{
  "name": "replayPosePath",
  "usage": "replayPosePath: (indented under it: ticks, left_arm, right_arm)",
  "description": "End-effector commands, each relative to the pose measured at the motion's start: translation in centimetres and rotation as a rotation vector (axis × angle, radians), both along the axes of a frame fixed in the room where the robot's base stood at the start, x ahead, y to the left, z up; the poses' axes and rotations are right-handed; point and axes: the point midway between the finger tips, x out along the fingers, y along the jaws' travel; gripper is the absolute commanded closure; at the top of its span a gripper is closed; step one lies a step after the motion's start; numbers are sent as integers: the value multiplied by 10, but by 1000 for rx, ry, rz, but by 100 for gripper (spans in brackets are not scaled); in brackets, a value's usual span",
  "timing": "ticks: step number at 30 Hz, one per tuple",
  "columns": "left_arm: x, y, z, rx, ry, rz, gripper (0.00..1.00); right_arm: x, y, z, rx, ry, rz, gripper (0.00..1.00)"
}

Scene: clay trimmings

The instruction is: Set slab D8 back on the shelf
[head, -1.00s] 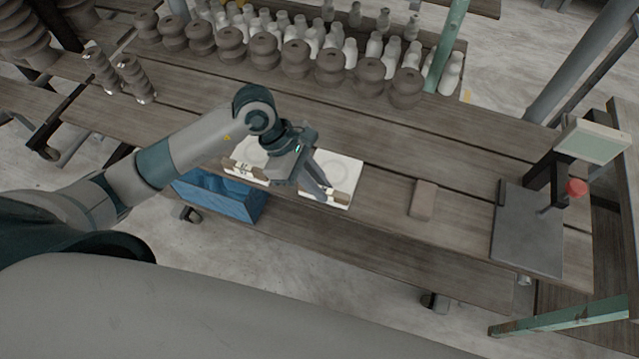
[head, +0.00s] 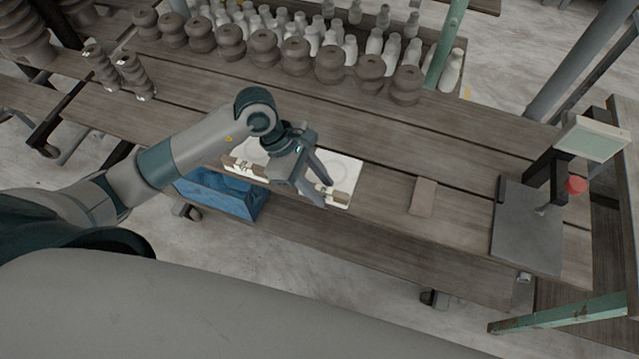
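My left gripper (head: 325,194) is over the front edge of the workbench, above a white board, its two fingers apart with nothing visible between them. The white board (head: 348,167) lies on the bench, bears faint round marks, and is partly hidden by the gripper. Small tan and brown pieces lie along its front edge, one at the right (head: 338,197) near the fingertips and one at the left (head: 240,168). A flat brownish-grey block (head: 424,197) lies on the bench to the right. No D8 label is readable, so I cannot tell which piece is the slab. My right gripper is out of view.
A blue crate (head: 222,194) is below the bench's front edge. A scale-like device with a grey plate (head: 525,235) and red knob (head: 576,186) stands at the right. Dark stacked clay forms (head: 330,64) and pale bottles line the back. The bench (head: 465,160) between is clear.

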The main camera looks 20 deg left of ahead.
Motion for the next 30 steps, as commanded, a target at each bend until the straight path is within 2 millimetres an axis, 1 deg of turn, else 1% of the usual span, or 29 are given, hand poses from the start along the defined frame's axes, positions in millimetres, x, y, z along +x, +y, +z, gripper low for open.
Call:
replayPosePath:
  ticks: [3, 5, 8, 11, 21, 25, 30]
  left_arm:
    - [0, 0, 4, 0, 0, 0, 68]
    - [1, 3, 5, 1, -2, 0, 68]
    - [2, 9, 15, 1, -4, 0, 68]
    - [1, 16, 27, 2, -5, -1, 68]
    - [2, 46, 79, 2, -5, -1, 68]
    - [3, 54, 94, 1, -2, 0, 68]
    - [2, 59, 104, 0, 0, 0, 68]
  right_arm:
    - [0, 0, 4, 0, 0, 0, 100]
    - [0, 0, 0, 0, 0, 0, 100]
    - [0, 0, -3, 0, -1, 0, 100]
    - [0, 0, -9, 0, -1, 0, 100]
    - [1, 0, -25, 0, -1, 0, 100]
    - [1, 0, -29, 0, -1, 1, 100]
    - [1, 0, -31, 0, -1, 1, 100]
